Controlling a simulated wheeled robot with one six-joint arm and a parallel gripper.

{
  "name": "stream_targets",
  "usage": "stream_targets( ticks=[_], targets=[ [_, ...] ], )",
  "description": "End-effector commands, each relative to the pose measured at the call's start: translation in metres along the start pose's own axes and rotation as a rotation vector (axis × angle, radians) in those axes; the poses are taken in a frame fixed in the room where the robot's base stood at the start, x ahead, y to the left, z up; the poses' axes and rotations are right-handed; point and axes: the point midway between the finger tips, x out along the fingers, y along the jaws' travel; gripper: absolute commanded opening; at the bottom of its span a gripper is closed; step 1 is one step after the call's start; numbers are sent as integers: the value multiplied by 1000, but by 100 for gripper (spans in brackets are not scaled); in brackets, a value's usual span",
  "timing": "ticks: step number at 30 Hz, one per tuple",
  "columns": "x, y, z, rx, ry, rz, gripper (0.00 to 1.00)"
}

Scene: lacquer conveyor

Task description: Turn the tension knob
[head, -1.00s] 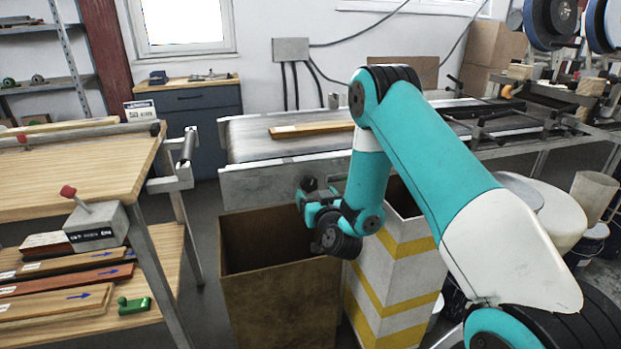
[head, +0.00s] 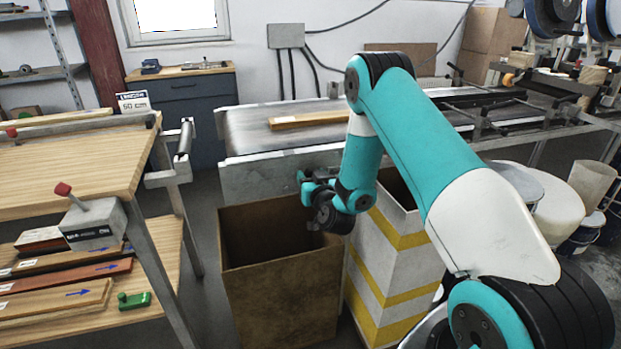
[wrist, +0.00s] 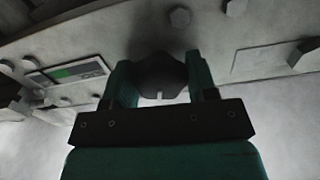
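The tension knob (wrist: 160,75) is dark and lobed, with a short pale mark at its lower edge in the wrist view. It sits on the grey side panel of the conveyor. My gripper (wrist: 161,80) has one teal finger on each side of the knob, and both fingers appear to touch it. In the head view my gripper (head: 304,184) is at the front side of the conveyor (head: 255,178), above the brown bin. The knob is hidden behind the gripper there.
A small panel with a green display (wrist: 75,72) is left of the knob. The open brown bin (head: 280,290) and a white and yellow striped bin (head: 385,270) stand below my arm. A wooden slat (head: 308,119) lies on the belt. A wooden workbench (head: 75,170) is at the left.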

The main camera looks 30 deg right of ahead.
Motion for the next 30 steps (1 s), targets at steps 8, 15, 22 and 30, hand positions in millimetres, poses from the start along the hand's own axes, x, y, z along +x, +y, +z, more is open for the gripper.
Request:
stream_targets(
  ticks=[8, 15, 22, 30],
  targets=[
    [0, 0, 0, 29, 1, 2, 29],
    [0, -1, 1, 157, 1, 0, 29],
    [0, -1, 2, 341, 0, 1, 29],
    [0, -1, 1, 537, 0, 1, 29]
  ],
)
